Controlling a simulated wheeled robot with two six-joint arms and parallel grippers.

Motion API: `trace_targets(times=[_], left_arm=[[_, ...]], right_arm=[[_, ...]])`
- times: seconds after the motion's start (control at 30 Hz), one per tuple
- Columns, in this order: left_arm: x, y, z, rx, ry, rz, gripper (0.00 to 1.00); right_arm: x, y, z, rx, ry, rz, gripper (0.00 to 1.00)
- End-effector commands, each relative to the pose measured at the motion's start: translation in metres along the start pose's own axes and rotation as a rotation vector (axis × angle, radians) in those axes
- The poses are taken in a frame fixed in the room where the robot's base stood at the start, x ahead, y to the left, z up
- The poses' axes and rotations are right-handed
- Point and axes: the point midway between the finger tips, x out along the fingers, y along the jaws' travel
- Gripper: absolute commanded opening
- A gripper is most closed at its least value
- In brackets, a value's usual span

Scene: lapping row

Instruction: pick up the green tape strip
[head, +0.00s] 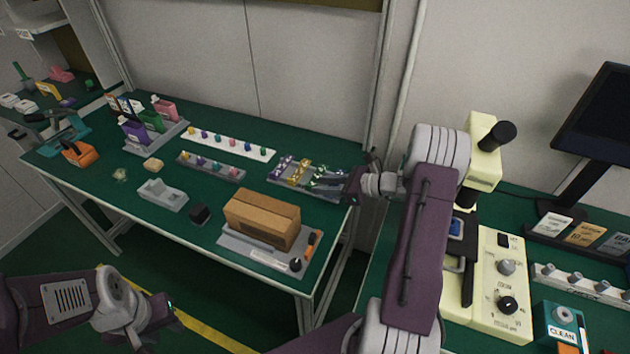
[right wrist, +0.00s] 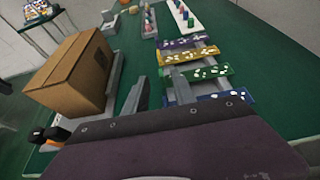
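The green tape strip (right wrist: 205,73) carries pale pieces and lies across a grey rack, between a yellow strip (right wrist: 190,55) and a blue strip (right wrist: 210,98) in the right wrist view. In the head view the green strip (head: 322,178) is near the right end of the rack (head: 290,181). My right gripper (head: 343,185) is at the rack's right end, close to the strips.
A cardboard box (head: 262,218) on a grey base stands in front of the rack. A white strip holder (head: 228,146) and a smaller grey holder (head: 210,168) with coloured pieces lie to the left. A cream machine (head: 501,285) stands on the right bench.

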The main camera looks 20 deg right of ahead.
Motion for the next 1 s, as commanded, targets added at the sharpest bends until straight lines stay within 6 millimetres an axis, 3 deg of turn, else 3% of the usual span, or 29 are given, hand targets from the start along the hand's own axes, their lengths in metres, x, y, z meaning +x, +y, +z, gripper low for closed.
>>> trace_targets(times=[0.1,0.33,0.6,0.63,0.73,1.0], left_arm=[[0.001,0.000,0.000,0.000,0.000,0.000,0.36],[0.006,0.000,0.001,0.000,0.000,0.000,0.36],[0.006,0.000,0.001,0.000,0.000,0.000,0.36],[0.006,0.000,0.001,0.000,0.000,0.000,0.36],[0.006,0.000,0.001,0.000,0.000,0.000,0.36],[0.006,0.000,0.001,0.000,0.000,0.000,0.36]], right_arm=[[0.007,0.000,-0.001,0.000,0.000,0.002,0.32],[0.047,-0.001,-0.004,-0.001,0.000,0.003,0.32],[0.053,-0.002,-0.003,0.000,0.000,-0.001,0.32],[0.053,-0.002,-0.003,0.000,0.000,-0.001,0.29],[0.053,-0.001,-0.003,0.000,0.000,-0.001,0.01],[0.053,-0.001,-0.003,0.000,0.000,-0.001,0.00]])
